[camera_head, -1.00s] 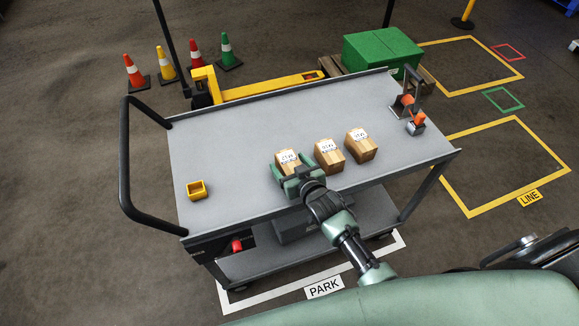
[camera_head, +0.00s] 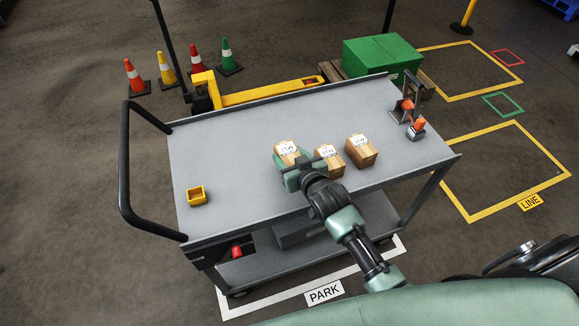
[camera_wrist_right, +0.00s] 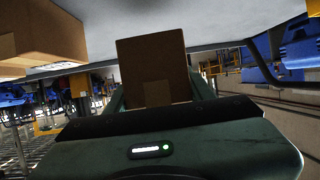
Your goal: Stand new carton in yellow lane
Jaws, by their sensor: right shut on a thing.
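My right gripper (camera_head: 296,175) is shut on the leftmost brown carton (camera_head: 288,150), which has a white printed label on top. It holds the carton over the grey cart top (camera_head: 225,150), seemingly raised. In the right wrist view the carton (camera_wrist_right: 152,68) sits between the fingers, its plain brown side facing the camera. Two similar cartons, the middle one (camera_head: 330,164) and the right one (camera_head: 362,153), stand on the cart to the right. Yellow outlines (camera_head: 482,215) mark the floor at the right, one with a LINE sign (camera_head: 530,202). No area is labelled as a yellow lane. My left gripper is out of view.
A small yellow bin (camera_head: 197,197) stands on the cart's left part. A device with orange parts (camera_head: 408,108) is at its right end. Several cones (camera_head: 230,58), a yellow pallet jack (camera_head: 270,93) and a green box (camera_head: 383,55) stand behind. The cart top's left half is mostly clear.

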